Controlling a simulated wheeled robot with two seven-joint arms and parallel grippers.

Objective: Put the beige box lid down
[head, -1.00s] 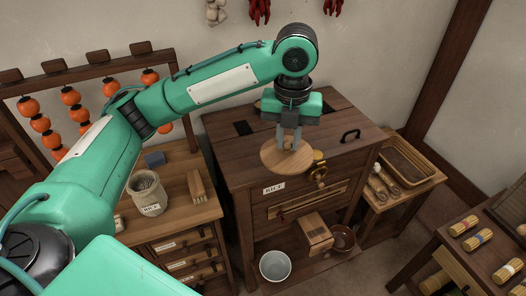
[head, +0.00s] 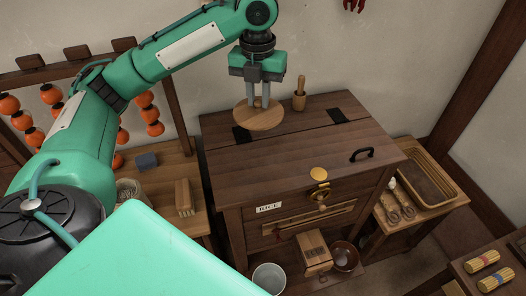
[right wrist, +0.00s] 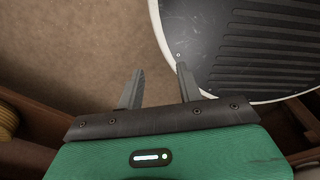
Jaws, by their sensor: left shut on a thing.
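My left gripper (head: 259,100) is shut on the knob of a round, flat wooden lid (head: 258,120). The disc hangs roughly level over the back left of a dark wooden chest (head: 290,160), by a black hinge plate. I cannot tell whether it touches the chest top. The chest's own hinged top, with a black handle (head: 362,155), lies shut. No other beige lid is clear in view. My right gripper (right wrist: 160,72) shows in the right wrist view, its fingers apart with nothing between them, above the floor.
A small wooden mortar with a pestle (head: 299,97) stands at the chest's back, right of the disc. Below are a pale bucket (head: 269,279) and a slatted box (head: 314,249). A side table with a basket (head: 430,183) stands right.

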